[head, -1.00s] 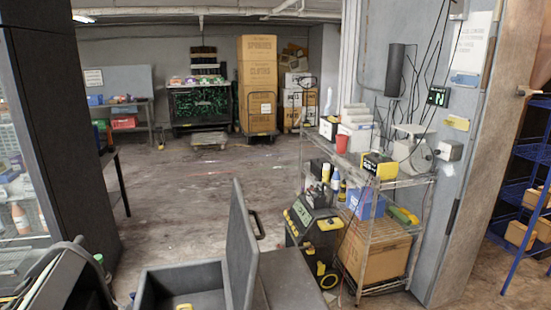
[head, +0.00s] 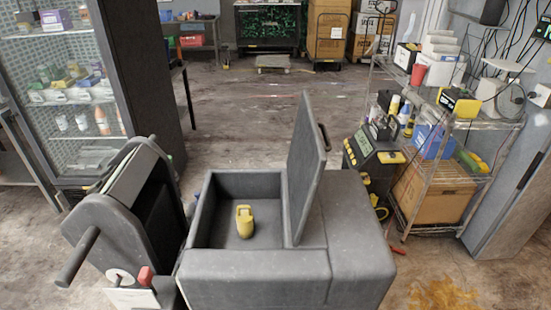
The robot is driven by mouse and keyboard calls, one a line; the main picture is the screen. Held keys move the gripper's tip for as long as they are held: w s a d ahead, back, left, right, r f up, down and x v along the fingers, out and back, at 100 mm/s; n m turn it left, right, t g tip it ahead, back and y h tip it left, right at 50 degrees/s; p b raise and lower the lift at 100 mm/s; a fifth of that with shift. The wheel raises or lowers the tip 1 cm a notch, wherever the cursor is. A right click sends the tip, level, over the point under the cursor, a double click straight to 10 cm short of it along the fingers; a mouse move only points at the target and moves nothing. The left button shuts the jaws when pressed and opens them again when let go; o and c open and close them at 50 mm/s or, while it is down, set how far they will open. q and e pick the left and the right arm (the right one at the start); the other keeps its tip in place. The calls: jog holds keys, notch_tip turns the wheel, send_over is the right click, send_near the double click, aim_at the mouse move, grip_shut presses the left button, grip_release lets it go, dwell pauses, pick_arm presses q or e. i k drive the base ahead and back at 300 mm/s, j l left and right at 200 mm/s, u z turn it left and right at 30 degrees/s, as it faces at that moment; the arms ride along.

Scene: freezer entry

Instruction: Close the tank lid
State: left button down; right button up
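The grey tank (head: 255,278) stands in the lower middle of the head view. Its lid (head: 306,170) is open and stands nearly upright, leaning slightly, along the right side of the open compartment. A dark handle (head: 324,137) shows on the lid's right-hand face. A yellow object (head: 244,222) lies inside the compartment on its floor. Neither of my grippers is in view.
A grey machine with a bar handle (head: 78,257) stands left of the tank. A wire rack (head: 490,122) with boxes and a black-yellow device (head: 372,155) stand to the right. A glass-front cabinet (head: 75,100) is at left. Floor behind the tank is clear.

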aim_at(308, 160)
jog(key=i+l+u, duration=0.1)
jog(key=l+u, duration=0.55)
jog(key=i+l+u, duration=0.1)
jog(key=u, duration=0.25)
jog(key=l+u, duration=0.2)
jog(key=l, duration=1.25)
jog(key=k, duration=0.05)
